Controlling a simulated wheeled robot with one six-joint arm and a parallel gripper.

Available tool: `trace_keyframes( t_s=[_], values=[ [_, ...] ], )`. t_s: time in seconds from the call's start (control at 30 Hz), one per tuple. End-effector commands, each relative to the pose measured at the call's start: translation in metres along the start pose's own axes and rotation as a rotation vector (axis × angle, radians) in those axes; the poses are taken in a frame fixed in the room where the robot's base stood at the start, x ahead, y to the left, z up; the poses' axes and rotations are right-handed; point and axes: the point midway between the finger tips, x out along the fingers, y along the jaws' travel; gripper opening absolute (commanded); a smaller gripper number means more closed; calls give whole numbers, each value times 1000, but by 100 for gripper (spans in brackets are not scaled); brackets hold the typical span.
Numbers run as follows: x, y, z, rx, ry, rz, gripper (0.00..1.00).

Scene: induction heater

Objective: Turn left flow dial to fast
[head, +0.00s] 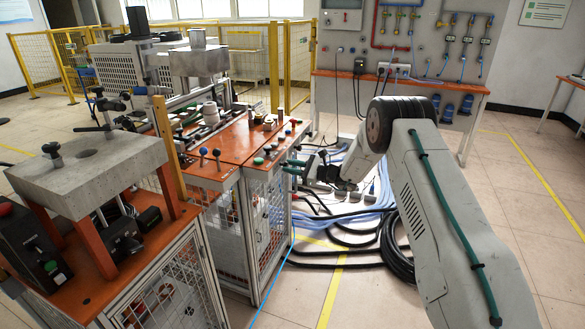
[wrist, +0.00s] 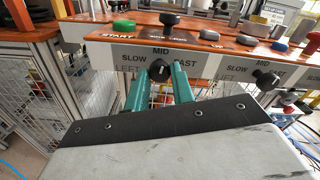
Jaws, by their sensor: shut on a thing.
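The left flow dial (wrist: 159,71) is a dark knob on the front face of the orange-topped control panel, in the middle of the wrist view. In the head view my gripper (head: 291,167) reaches the panel's front right edge, and the dial cannot be made out there.
A second dark dial (wrist: 266,78) sits to the right on the same face. A green START button (wrist: 124,26) and several knobs stand on the orange top (head: 238,138). Hoses and black cables (head: 385,245) lie on the floor beside the bench.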

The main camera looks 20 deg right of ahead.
Motion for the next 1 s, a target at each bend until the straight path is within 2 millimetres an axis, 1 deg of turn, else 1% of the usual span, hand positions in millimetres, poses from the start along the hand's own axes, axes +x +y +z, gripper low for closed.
trace_keyframes(
  t_s=[0.6,0.8,1.0],
  values=[
    [-2,2,-1,566,1,1,1],
    [-2,2,-1,712,2,0,1],
    [-2,2,-2,811,2,0,1]
  ],
)
